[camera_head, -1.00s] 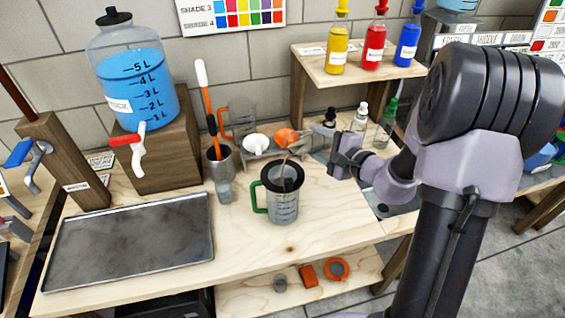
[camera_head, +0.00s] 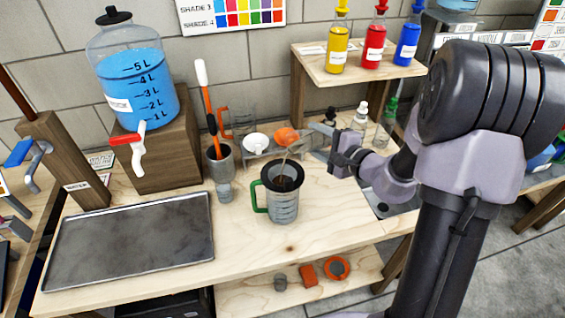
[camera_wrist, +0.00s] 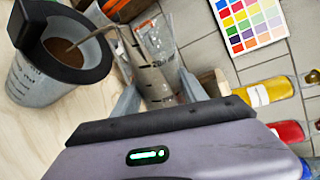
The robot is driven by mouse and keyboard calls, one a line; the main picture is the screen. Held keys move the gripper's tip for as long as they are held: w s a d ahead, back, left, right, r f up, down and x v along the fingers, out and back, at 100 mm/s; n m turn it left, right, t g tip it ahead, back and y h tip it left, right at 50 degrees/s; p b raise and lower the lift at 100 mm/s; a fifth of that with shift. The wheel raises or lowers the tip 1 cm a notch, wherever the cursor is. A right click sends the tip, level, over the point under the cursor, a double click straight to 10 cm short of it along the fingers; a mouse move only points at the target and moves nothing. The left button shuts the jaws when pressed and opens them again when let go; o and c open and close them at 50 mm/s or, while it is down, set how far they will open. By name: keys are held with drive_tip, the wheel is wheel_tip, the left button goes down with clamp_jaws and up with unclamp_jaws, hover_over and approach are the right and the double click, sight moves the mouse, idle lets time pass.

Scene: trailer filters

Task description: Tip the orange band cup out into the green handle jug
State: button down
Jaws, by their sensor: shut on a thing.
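The green handle jug (camera_head: 285,208) stands upright on the wooden table, its green handle at left and a wide black ring at its mouth. It also shows at the left of the wrist view (camera_wrist: 38,82), with brown liquid inside. My gripper (camera_head: 335,150) is shut on a clear graduated cup (camera_wrist: 150,72), above and right of the jug. The cup is tilted with its mouth toward the jug. A thin brown stream (camera_head: 285,162) runs from it into the jug's mouth. I cannot make out the cup's orange band clearly.
Behind the jug are a white funnel (camera_head: 256,141) and an orange funnel-like piece (camera_head: 288,136). A grey holder (camera_head: 221,163) with tools stands to the left. A metal tray (camera_head: 130,240) lies at front left. Small bottles (camera_head: 360,118) stand behind my gripper. Table in front of the jug is clear.

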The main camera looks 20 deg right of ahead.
sight(310, 132)
drive_tip(key=shift+s+a+r+n+b, duration=0.2)
drive_tip(key=shift+a+r+n+b, duration=0.45)
drive_tip(key=shift+b, duration=0.6)
idle(1.2)
drive_tip(key=shift+s+a+r+n+t+h+b, duration=0.2)
drive_tip(key=shift+r+n+b, duration=0.3)
drive_tip(key=shift+b, duration=0.8)
drive_tip(key=shift+w+a+r+n+t+h+b, duration=0.1)
drive_tip(key=shift+r+n+h+b, duration=0.4)
drive_tip(key=shift+b, duration=0.85)
drive_tip(key=shift+s+a+r+n+t+h+b, duration=0.25)
drive_tip(key=shift+n+b, duration=0.4)
drive_tip(key=shift+b, duration=0.65)
idle(0.8)
drive_tip(key=shift+w+r+n, duration=0.1)
drive_tip(key=shift+r+n, duration=0.3)
idle(0.4)
